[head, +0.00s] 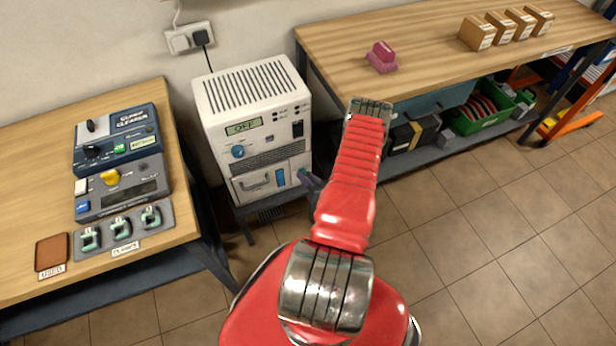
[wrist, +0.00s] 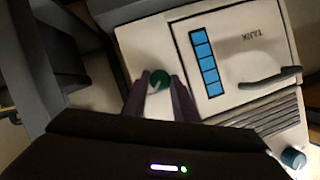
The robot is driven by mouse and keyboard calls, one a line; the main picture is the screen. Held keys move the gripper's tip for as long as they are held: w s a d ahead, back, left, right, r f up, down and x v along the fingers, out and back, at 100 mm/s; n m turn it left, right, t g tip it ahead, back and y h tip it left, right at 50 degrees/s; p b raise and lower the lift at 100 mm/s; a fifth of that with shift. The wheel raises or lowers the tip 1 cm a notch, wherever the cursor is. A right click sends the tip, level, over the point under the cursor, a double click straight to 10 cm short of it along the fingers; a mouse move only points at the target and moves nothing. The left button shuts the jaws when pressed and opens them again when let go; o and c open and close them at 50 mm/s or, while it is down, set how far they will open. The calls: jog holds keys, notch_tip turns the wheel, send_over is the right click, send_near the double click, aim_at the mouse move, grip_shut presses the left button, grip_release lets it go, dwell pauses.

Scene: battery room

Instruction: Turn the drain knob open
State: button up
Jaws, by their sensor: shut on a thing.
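The drain knob (wrist: 159,79) is a small green round knob with a pale pointer line, on the white front of the dehumidifier-like machine (head: 252,92). In the wrist view, the machine appears upside down. My gripper (wrist: 160,88) has its two dark fingers on either side of the knob, shut on it. In the head view, my gripper (head: 308,178) is at the lower right of the machine's front, and the green knob shows only as a sliver (head: 301,173). The pointer slants; which setting it marks I cannot tell.
Beside the knob is the tank panel (wrist: 232,52) with a blue level strip (wrist: 204,63) and a handle (wrist: 270,79). A blue knob (head: 238,152) sits higher on the machine. Wooden benches stand left (head: 40,150) and right (head: 440,40). The tiled floor (head: 480,240) at right is clear.

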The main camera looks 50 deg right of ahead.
jog(key=o, duration=0.7)
jog(key=shift+s+d, duration=0.1)
jog(key=shift+d, duration=0.25)
jog(key=o, duration=0.4)
jog(key=shift+a, duration=0.1)
jog(key=shift+c, duration=0.2)
jog(key=shift+a, duration=0.1)
jog(key=v, duration=1.3)
jog(key=shift+s+a, duration=0.15)
jog(key=shift+s, duration=0.15)
jog(key=shift+r, duration=0.1)
